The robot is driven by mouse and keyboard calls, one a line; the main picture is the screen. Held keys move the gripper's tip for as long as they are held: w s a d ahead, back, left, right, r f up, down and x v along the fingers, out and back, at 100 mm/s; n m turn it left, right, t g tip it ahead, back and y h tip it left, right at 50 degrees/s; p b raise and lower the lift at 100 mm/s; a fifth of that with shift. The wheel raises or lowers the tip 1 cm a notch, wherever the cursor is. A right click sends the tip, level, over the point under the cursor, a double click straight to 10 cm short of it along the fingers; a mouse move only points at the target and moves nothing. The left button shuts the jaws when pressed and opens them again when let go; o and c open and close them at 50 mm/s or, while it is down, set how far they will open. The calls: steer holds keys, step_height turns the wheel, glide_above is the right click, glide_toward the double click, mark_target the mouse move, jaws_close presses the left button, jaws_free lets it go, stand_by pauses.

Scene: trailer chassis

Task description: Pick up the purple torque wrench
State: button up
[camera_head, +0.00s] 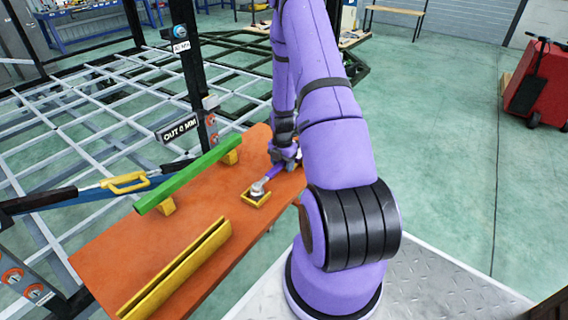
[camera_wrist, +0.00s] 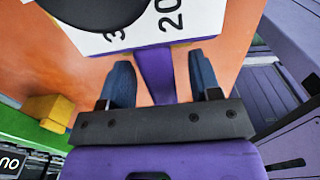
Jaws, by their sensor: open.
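The purple torque wrench (camera_head: 272,173) lies on the orange board, its grey head end in a small yellow cradle (camera_head: 246,197). My gripper (camera_head: 287,158) is low over its handle end, which it partly hides in the head view. In the wrist view the purple handle (camera_wrist: 157,76) runs between the two blue fingers of my gripper (camera_wrist: 161,72). The fingers are open, one on each side, with gaps showing. A white plate with black numbers (camera_wrist: 135,22) covers the wrench's far end there.
The orange board (camera_head: 215,203) also carries a green bar (camera_head: 190,173) on yellow blocks and a yellow channel (camera_head: 178,268).

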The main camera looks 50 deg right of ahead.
steer(key=shift+f, duration=0.1)
jaws_close()
